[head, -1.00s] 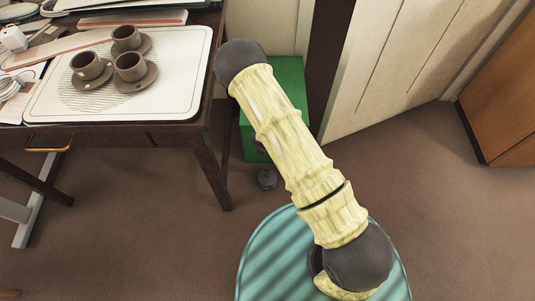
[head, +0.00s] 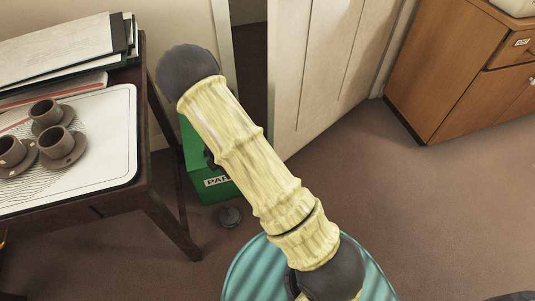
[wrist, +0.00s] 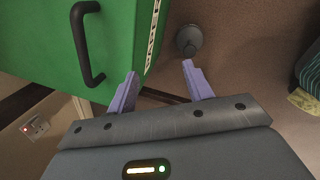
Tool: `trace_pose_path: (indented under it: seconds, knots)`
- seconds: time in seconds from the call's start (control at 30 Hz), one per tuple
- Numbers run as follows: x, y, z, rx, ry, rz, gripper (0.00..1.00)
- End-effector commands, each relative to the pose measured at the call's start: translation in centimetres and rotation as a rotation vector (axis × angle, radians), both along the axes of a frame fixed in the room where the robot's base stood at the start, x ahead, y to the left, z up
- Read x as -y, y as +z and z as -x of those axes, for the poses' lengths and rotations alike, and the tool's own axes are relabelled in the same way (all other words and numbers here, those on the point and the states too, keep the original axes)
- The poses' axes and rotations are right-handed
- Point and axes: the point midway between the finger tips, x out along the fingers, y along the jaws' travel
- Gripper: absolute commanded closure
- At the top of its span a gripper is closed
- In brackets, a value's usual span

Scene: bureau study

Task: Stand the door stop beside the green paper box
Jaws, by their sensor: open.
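The green paper box (head: 217,188) stands on the floor past the dark table, partly hidden behind my arm in the head view. Its green face, black handle and white label fill the upper left of the wrist view (wrist: 40,50). The door stop (head: 230,216), small, dark grey and round-based, is on the floor just in front of the box. In the wrist view the door stop (wrist: 189,40) is beside the label edge, with a small gap. My gripper (wrist: 160,82) is open and empty; its lavender fingers point toward the door stop, apart from it. My arm hides the gripper in the head view.
A dark table (head: 155,195) stands close at the left, holding a white tray (head: 110,160) with brown cups and saucers. Pale panelling (head: 320,70) is behind, and a wooden cabinet (head: 450,75) stands at the back right. The brown floor between is clear.

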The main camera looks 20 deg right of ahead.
Motion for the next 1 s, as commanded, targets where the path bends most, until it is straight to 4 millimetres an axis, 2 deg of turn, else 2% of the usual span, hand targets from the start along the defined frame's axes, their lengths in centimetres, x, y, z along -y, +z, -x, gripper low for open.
trace_pose_path:
  seconds: [0.03, 0.23, 0.37, 0.5, 0.63, 0.8, 0.9, 1.0]
  knots:
    - [0.9, 2.2, -0.4, 0.030, -0.108, -0.019, 0.49]
    - [4.8, 9.5, 0.1, 0.112, -0.562, -0.090, 0.49]
    - [7.3, 13.7, 2.0, 0.134, -0.851, -0.139, 0.49]
    - [9.5, 17.6, 5.0, 0.135, -1.154, -0.201, 0.49]
    - [10.8, 20.5, 8.7, 0.112, -1.425, -0.262, 0.49]
    - [11.4, 23.4, 13.6, 0.055, -1.747, -0.351, 0.49]
    - [11.2, 24.2, 15.6, 0.021, -1.865, -0.388, 0.49]
    - [11.1, 24.5, 16.5, 0.002, -1.921, -0.405, 0.49]
